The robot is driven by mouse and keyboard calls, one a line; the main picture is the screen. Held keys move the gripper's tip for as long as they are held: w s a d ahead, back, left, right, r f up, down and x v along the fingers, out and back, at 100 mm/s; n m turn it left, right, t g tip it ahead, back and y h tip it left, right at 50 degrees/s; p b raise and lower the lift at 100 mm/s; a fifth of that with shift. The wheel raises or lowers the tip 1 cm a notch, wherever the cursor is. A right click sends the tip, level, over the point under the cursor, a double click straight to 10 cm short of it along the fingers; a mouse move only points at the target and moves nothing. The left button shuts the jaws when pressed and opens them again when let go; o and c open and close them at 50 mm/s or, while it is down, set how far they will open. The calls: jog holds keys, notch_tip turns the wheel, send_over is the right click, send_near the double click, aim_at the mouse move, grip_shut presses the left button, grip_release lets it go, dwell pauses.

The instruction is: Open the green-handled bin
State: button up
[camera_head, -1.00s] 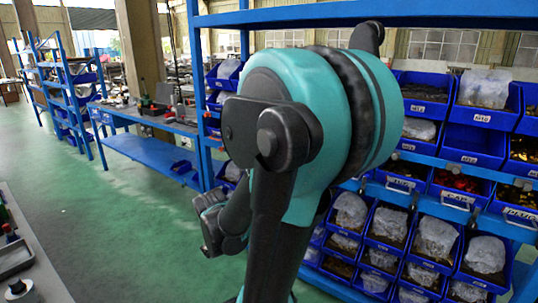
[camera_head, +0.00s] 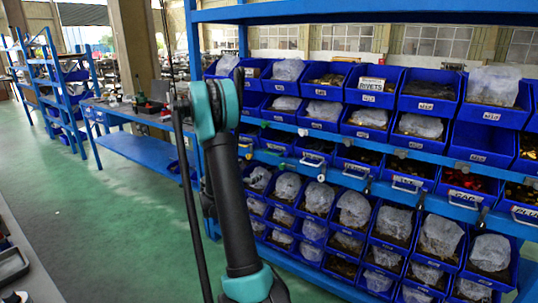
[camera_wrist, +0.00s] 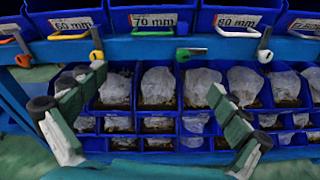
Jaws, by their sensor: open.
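The green-handled bin (camera_wrist: 190,20) is blue and labelled 70 mm, at the upper middle of the wrist view. Its green handle (camera_wrist: 152,33) runs along the lower front edge, and the bin looks closed. My gripper (camera_wrist: 156,80) is open and empty, its two fingers spread wide to left and right, with their tips lower in the picture than the handle. Nothing lies between the fingers. In the head view my arm stands in front of the rack and the gripper cannot be made out.
Neighbouring bins have a yellow handle (camera_wrist: 68,36) on the left and a white handle (camera_wrist: 238,33) on the right. A blue shelf beam (camera_wrist: 140,49) with latch-like fittings runs below them. Lower bins hold plastic bags. Green floor (camera_head: 115,235) is free at left.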

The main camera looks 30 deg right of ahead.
jog(key=w+d, duration=0.3)
jog(key=d, duration=0.3)
jog(key=w+d+n+h, duration=0.1)
jog(key=w+d, duration=0.2)
jog(key=d, duration=0.2)
jog(key=w+d+n, duration=0.1)
jog(key=w+d, duration=0.2)
jog(key=d, duration=0.3)
jog(key=shift+w+d+f, duration=0.15)
jog(key=shift+d+f, duration=0.1)
jog(key=shift+d, duration=0.1)
jog(key=c, duration=1.5)
jog(key=v, duration=1.2)
jog(key=f+v, duration=0.1)
jog(key=v, duration=0.6)
jog(key=shift+s, duration=0.2)
jog(key=shift+c, duration=0.2)
jog(key=o, duration=1.5)
jog(key=shift+o, duration=0.2)
